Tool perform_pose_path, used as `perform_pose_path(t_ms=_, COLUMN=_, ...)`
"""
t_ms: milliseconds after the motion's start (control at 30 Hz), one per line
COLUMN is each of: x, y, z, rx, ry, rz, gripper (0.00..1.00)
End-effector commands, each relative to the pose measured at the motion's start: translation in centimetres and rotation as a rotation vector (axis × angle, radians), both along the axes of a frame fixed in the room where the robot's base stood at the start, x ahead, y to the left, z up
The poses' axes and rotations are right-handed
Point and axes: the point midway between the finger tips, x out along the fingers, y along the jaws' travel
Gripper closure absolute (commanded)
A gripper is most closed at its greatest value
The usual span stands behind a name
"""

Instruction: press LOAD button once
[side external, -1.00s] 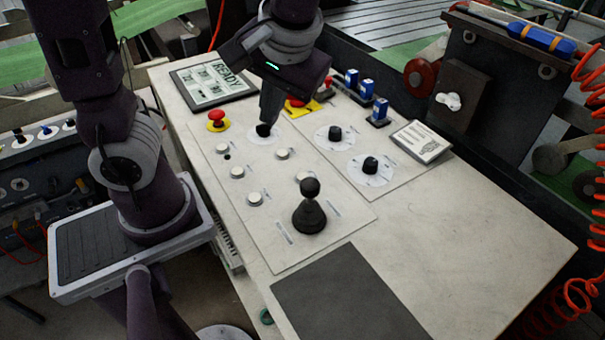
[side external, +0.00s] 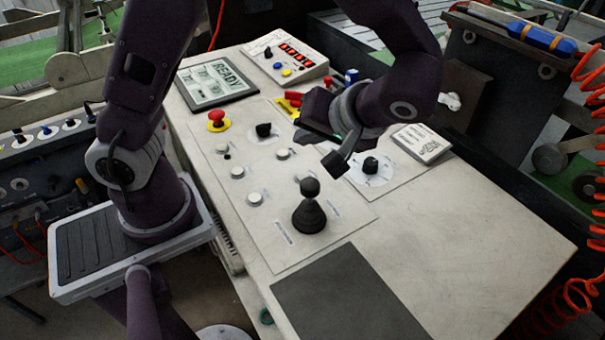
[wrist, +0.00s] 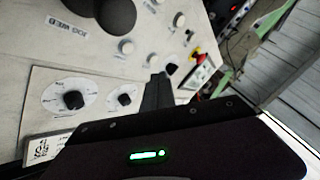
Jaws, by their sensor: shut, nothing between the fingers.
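Several small white push buttons sit on the light control panel (side external: 268,228); their labels are too small to read, so I cannot tell which is LOAD. In the side view they include a far-left button (side external: 222,149), a middle-left button (side external: 237,172), a near-left button (side external: 255,198) and a far-right button (side external: 282,154). Another white button is partly hidden near the black joystick. My gripper (side external: 332,162) is shut and empty, above the panel to the right of the buttons. In the wrist view its dark fingers (wrist: 157,92) show near a white button (wrist: 126,46).
The black joystick (side external: 309,212) stands near my gripper. A black dial (side external: 370,165) is to its right. A red emergency button (side external: 216,118), a black knob (side external: 263,130) and a display reading READY (side external: 217,80) are farther back. The dark mat (side external: 345,295) is clear.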

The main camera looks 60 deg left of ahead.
Motion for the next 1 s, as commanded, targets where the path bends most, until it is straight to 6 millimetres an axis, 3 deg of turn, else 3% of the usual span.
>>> perform_pose_path(t_ms=400, x=0.0, y=0.0, z=-5.3, rx=0.001, ry=0.002, rz=-0.001, gripper=1.00)
perform_pose_path(t_ms=1000, x=0.0, y=0.0, z=-6.0, rx=0.000, ry=0.000, rz=0.000, gripper=1.00)
